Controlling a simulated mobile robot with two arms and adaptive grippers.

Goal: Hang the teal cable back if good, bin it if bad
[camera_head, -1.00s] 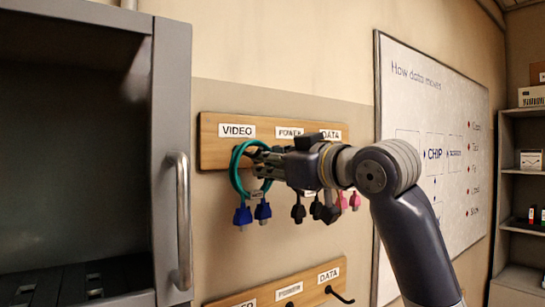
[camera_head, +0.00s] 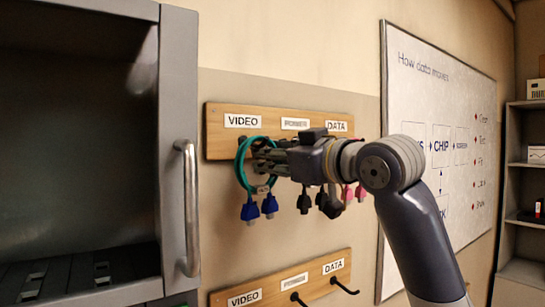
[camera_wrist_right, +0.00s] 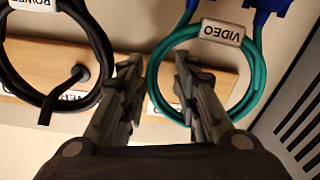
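The teal cable (camera_head: 242,172) is a coiled ring with blue plugs (camera_head: 259,209). It hangs under the VIDEO label on the upper wooden board; its VIDEO tag (camera_wrist_right: 221,32) and teal ring (camera_wrist_right: 256,72) show in the right wrist view. My right gripper (camera_head: 262,160) is at the ring in the head view. In the right wrist view my right gripper (camera_wrist_right: 158,72) has its fingers apart with nothing clearly between them. One finger overlaps the teal ring; whether it touches is unclear. The peg behind is hidden. My left gripper is out of view.
A black cable (camera_wrist_right: 103,38) tagged POWER hangs close beside the other finger. Pink plugs (camera_head: 361,192) hang under DATA. A lower board (camera_head: 260,287) has hooks. A grey cabinet (camera_head: 178,60) with a handle stands left; a whiteboard (camera_head: 440,90) is right.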

